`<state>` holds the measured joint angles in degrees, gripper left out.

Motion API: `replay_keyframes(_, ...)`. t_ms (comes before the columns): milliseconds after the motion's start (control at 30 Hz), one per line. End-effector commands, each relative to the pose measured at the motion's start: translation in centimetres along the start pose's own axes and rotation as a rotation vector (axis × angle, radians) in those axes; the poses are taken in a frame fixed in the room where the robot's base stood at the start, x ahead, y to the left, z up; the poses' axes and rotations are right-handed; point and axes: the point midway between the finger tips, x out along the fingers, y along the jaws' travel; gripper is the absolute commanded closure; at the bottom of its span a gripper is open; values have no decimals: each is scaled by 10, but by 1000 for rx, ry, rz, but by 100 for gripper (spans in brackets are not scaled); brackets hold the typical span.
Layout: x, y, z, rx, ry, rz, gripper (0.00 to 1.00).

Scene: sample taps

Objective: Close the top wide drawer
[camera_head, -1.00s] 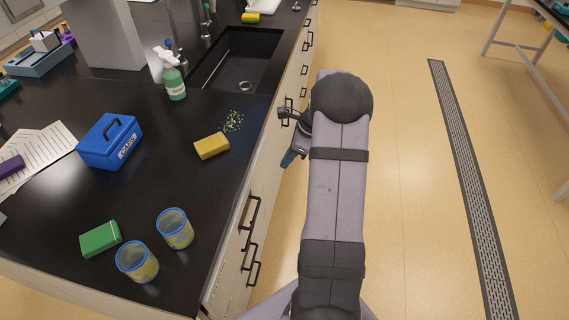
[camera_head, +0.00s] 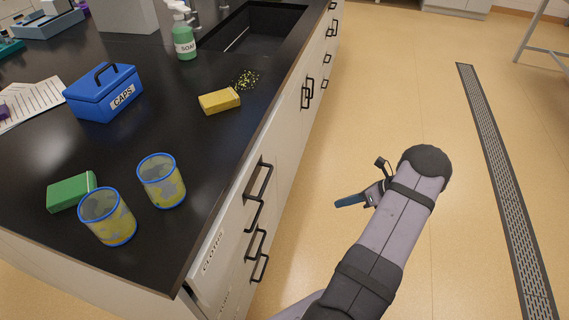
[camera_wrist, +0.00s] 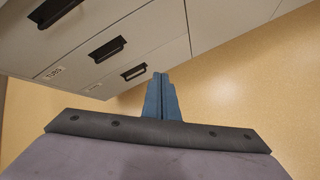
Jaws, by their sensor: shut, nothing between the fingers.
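The drawer bank stands under the near end of the black counter. Its top wide drawer (camera_head: 232,226) carries a label reading CLOTHS and a black bar handle (camera_head: 262,180). In the wrist view, my gripper (camera_wrist: 160,80) shows in front of pale drawer fronts with several dark handles.
On the black counter (camera_head: 130,130) are two blue-rimmed cups (camera_head: 107,217), a green block (camera_head: 72,191), a yellow sponge (camera_head: 219,101), a blue CAPS box (camera_head: 103,92) and a soap bottle (camera_head: 184,40). The floor to the right is clear around a long drain grate (camera_head: 500,165).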

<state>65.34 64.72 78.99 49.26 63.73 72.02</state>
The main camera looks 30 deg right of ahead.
Motion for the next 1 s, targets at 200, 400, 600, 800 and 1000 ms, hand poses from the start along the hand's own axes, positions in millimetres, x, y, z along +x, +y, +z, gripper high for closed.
replay_keyframes(200,-40,40,114,-236,-450,181,100)
replay_keyframes(400,-79,78,154,-454,-699,268,100)
replay_keyframes(600,-87,90,155,-563,-747,279,100)
replay_keyframes(800,-85,92,157,-569,-746,276,100)
replay_keyframes(1000,-73,99,166,-568,-743,279,100)
